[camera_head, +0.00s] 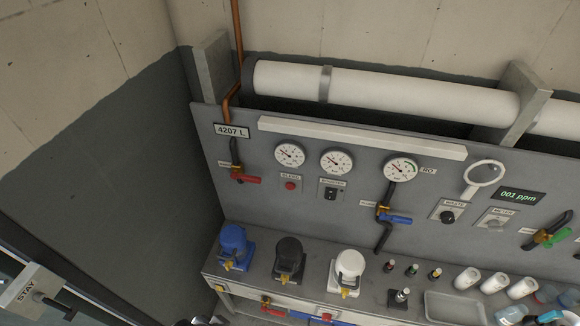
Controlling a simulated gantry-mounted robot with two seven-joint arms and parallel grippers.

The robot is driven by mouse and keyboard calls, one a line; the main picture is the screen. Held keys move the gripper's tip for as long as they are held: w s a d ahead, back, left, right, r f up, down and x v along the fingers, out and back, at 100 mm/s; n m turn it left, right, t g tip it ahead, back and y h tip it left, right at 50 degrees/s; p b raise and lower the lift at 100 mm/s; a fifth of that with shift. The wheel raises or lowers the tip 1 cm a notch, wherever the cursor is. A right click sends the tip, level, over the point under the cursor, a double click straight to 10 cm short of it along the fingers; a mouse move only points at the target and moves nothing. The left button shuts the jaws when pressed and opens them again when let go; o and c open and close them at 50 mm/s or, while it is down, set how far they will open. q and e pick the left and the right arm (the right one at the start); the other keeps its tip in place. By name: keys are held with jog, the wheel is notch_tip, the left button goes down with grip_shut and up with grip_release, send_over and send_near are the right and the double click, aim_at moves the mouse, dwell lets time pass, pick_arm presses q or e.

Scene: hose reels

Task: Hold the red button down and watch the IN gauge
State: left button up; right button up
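The red button (291,186) sits on the grey wall panel, under a small label that is too small to read surely. Nothing touches it. A round white gauge (289,154) is just above it, a second gauge (337,161) is to its right, and a third gauge (400,169) is farther right, beside an RO label. I cannot read an IN mark on any of them. Their dark needles show, but the readings are too small to tell. Neither of my grippers is clearly in view.
Blue, black and white canisters stand on the bench (318,267) below. A blue-handled valve (395,217) is farther right. The space before the button looks clear.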

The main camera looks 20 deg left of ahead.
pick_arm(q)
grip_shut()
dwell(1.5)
